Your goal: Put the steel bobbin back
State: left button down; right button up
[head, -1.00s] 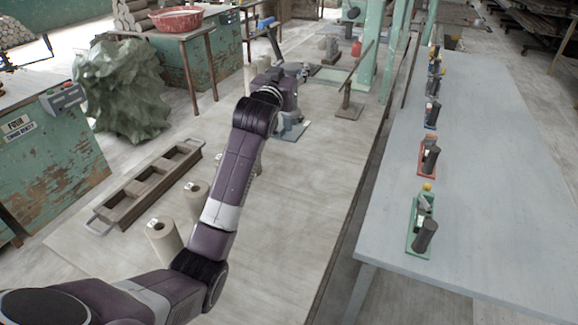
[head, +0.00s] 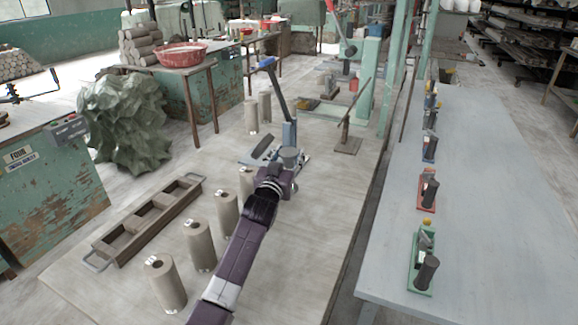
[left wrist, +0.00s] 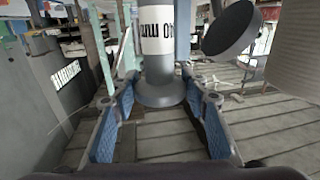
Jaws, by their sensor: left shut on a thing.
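The steel bobbin (left wrist: 160,90) shows in the left wrist view as a grey spool with a round flange and a white label. It stands between the two blue-padded fingers of my left gripper (left wrist: 160,118), which is shut on it. In the head view the grey bobbin (head: 290,154) shows at the end of my left gripper (head: 280,172), over the bench. Just behind it is a fixture with a blue post and lever (head: 285,105). The bobbin's lower end is hard to make out. My right gripper is not in view.
Several tan cylinders (head: 200,246) stand in a row left of my arm. A brown compartment tray (head: 146,222) lies beyond them. More cylinders (head: 251,116) and a lever stand (head: 347,143) stand farther back. A grey table (head: 480,220) with several small fixtures (head: 423,262) is at right.

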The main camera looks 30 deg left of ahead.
aim_at(289, 166)
pick_arm(q)
jog(key=shift+f, duration=1.85)
jog(key=c, duration=1.1)
grip_release()
jog(key=shift+f, duration=0.15)
jog(key=shift+c, duration=0.2)
jog(key=shift+s, duration=0.15)
jog(key=shift+s+d, duration=0.15)
jog(key=shift+s, duration=0.25)
jog(key=v, duration=1.1)
jog(key=shift+b, duration=0.4)
